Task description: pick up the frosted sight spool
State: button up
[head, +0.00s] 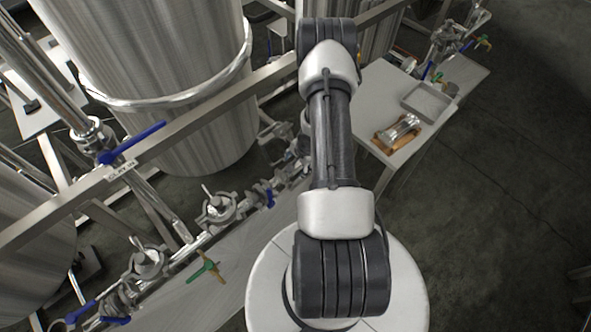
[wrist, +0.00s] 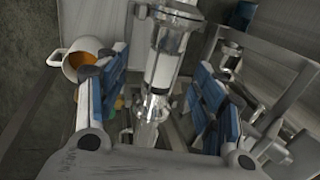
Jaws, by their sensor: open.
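In the wrist view a steel-and-glass sight spool (wrist: 163,68) stands in a line of pipe fittings, with a pale, frosted-looking section between clamped ends. My gripper (wrist: 162,75) is open, with one blue-padded finger on each side of it and visible gaps to both. I cannot tell how far it is in depth. In the head view a loose, shiny spool-shaped piece (head: 404,128) lies on a brown rest on the side table; whether its glass is frosted I cannot tell. My gripper is hidden behind my arm in the head view.
The side table (head: 378,88) also bears a grey tray (head: 427,101). Large steel tanks (head: 165,60), frame rails and valved piping (head: 215,208) crowd the left. In the wrist view a white container with orange inside (wrist: 84,62) is at left. Floor at right is clear.

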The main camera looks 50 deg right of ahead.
jog(key=shift+w+b+x, duration=0.15)
jog(key=shift+b+x, duration=0.5)
jog(key=shift+x, duration=0.85)
jog(key=shift+w+b+x, duration=0.1)
jog(key=shift+b+x, duration=0.5)
jog(key=shift+x, duration=0.9)
jog(key=shift+r, duration=0.1)
jog(key=shift+a, duration=0.1)
jog(key=shift+c, duration=0.2)
grip_shut()
jog(key=shift+r, duration=0.1)
notch_tip(320, 180, up, 20)
jog(key=p, duration=1.3)
